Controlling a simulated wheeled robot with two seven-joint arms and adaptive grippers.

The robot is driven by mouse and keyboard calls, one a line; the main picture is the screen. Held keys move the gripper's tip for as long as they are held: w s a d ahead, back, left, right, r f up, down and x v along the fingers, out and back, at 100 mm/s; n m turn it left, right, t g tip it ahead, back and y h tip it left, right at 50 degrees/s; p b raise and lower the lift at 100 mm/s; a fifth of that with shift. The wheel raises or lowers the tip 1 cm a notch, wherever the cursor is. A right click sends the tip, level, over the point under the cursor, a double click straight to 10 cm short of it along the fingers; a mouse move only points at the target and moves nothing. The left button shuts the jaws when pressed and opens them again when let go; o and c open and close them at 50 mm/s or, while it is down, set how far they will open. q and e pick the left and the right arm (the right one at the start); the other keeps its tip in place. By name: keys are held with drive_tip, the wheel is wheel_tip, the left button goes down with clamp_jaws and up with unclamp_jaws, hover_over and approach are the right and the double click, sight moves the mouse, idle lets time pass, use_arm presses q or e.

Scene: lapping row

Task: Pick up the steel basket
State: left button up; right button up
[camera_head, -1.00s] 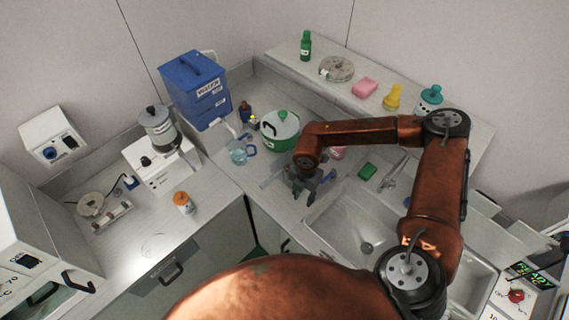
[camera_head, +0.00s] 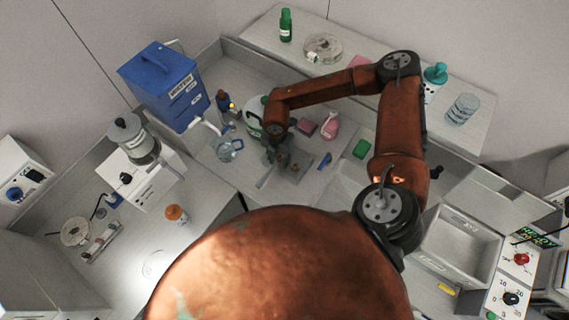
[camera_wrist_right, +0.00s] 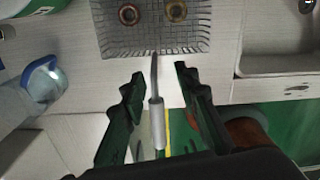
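The steel basket (camera_wrist_right: 150,38) is a grey wire mesh basket at the top of the right wrist view, with two rings lying in it. Its handle (camera_wrist_right: 157,115) has a thin stem and a pale grip and points toward my right gripper (camera_wrist_right: 159,73). That gripper is open, with one dark finger on each side of the handle and a visible gap to both. In the head view, my right gripper (camera_head: 277,158) is over the counter beside the basket (camera_head: 297,164), which it partly hides. My left gripper is not in view.
A green-and-white pot (camera_head: 254,112) and a clear jug (camera_head: 228,149) stand left of the gripper. A sink (camera_wrist_right: 278,38) lies right of the basket. A blue container (camera_head: 163,88) stands farther left.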

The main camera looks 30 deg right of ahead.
sight(277, 163)
drive_tip(key=f, duration=0.4)
drive_tip(key=shift+w, duration=0.35)
drive_tip(key=shift+w+f, duration=0.1)
drive_tip(key=shift+w, duration=0.15)
drive_tip(key=c, duration=0.3)
drive_tip(key=shift+s, duration=0.1)
clamp_jaws()
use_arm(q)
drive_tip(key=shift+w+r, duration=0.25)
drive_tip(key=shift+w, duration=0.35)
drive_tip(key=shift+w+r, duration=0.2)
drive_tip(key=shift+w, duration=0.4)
